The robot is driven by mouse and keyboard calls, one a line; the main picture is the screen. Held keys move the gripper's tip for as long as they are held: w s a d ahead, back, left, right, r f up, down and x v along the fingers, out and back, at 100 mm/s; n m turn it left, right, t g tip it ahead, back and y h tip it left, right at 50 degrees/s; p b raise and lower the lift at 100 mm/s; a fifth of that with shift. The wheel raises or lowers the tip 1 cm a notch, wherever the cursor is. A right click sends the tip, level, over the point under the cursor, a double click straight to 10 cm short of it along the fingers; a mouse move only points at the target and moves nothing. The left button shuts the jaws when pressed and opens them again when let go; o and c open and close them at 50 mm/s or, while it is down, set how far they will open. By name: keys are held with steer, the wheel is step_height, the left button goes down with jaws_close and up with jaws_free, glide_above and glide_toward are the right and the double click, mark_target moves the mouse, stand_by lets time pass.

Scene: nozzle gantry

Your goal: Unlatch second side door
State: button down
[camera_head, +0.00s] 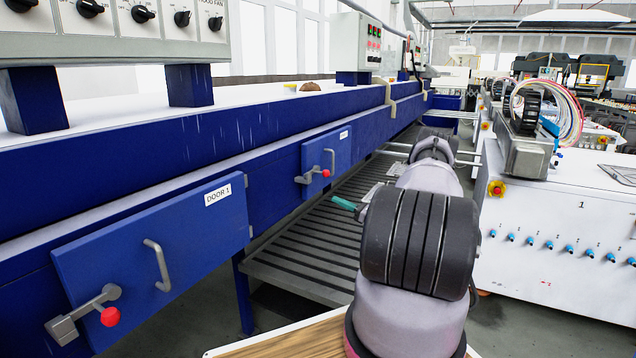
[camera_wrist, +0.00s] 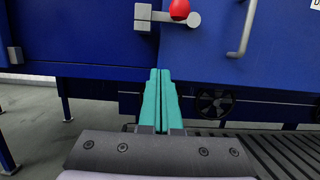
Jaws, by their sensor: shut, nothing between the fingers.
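The second side door (camera_head: 343,146) is a blue panel, closed flush in the long blue machine, beyond the door labelled DOOR 1. It has a grey bar handle (camera_head: 331,160) and a grey latch (camera_head: 308,177) with a red knob (camera_head: 327,173). In the wrist view, a latch (camera_wrist: 165,17) lies level across to a block at the door's left edge, its red knob (camera_wrist: 179,9) at the top. A door handle (camera_wrist: 243,30) stands to its right. My gripper (camera_head: 345,203) has teal fingers, shut and empty. In the wrist view, the fingertips (camera_wrist: 160,72) appear below the latch, apart from it.
DOOR 1 (camera_head: 150,256) is closed nearby, with its own latch (camera_head: 85,315). A dark slatted conveyor (camera_head: 310,255) runs beneath my arm. White cabinets (camera_head: 560,235) line the right side. A black handwheel (camera_wrist: 215,103) shows below the machine's edge.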

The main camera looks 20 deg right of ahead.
steer(key=x, duration=1)
steer(key=shift+r, duration=2.05)
steer(key=shift+r, duration=0.1)
steer(key=shift+a+r, duration=0.15)
steer(key=shift+r, duration=0.1)
steer(key=shift+s, duration=0.1)
